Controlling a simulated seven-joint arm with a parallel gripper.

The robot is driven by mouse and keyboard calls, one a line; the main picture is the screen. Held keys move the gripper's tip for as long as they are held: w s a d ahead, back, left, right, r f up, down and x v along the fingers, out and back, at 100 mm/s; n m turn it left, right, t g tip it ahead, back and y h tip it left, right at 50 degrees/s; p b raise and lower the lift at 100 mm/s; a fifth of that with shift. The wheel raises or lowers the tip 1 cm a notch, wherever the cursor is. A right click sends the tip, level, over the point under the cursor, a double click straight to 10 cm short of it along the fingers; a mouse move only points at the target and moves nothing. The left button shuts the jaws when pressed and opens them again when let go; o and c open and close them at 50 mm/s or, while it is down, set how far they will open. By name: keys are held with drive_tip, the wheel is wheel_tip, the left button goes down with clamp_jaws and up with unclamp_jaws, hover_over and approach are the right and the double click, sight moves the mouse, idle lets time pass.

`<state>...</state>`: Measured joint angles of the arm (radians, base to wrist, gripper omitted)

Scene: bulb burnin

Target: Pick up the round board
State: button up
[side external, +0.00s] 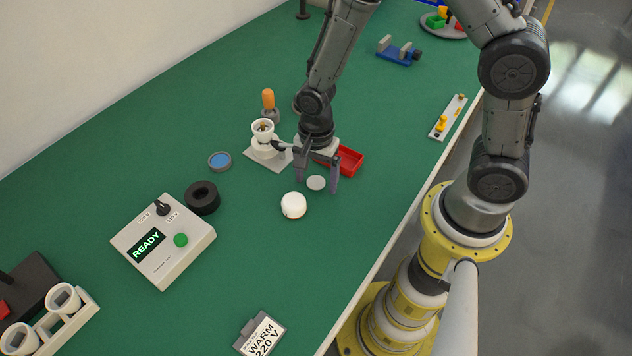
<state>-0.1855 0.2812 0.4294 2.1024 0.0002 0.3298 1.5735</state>
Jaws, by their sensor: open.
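A small flat grey disc (316,183), which looks like the round board, lies on the green table. My gripper (318,178) points down over it with its fingers apart, one on each side of the disc in this view. The gripper is open and holds nothing. I cannot tell how high the fingertips are above the table. A white domed piece (293,205) sits just in front of the disc, apart from it.
A white socket stand (268,157) and a red tray (350,160) are close to the gripper. A black ring (202,198), a blue-topped round tin (220,161) and a control box reading READY (163,241) stand to the left.

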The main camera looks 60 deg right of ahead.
sight(318, 182)
drive_tip(key=shift+c, duration=0.2)
clamp_jaws()
drive_tip(key=shift+r, duration=0.1)
drive_tip(key=shift+r, duration=0.5)
drive_tip(key=r, duration=0.2)
drive_tip(key=shift+s+r, duration=0.2)
drive_tip(key=shift+r, duration=0.2)
drive_tip(key=s+d+r, duration=0.2)
drive_tip(key=s+r, duration=0.7)
drive_tip(key=s, duration=0.4)
drive_tip(key=shift+s+d, duration=0.2)
drive_tip(key=shift+d, duration=0.1)
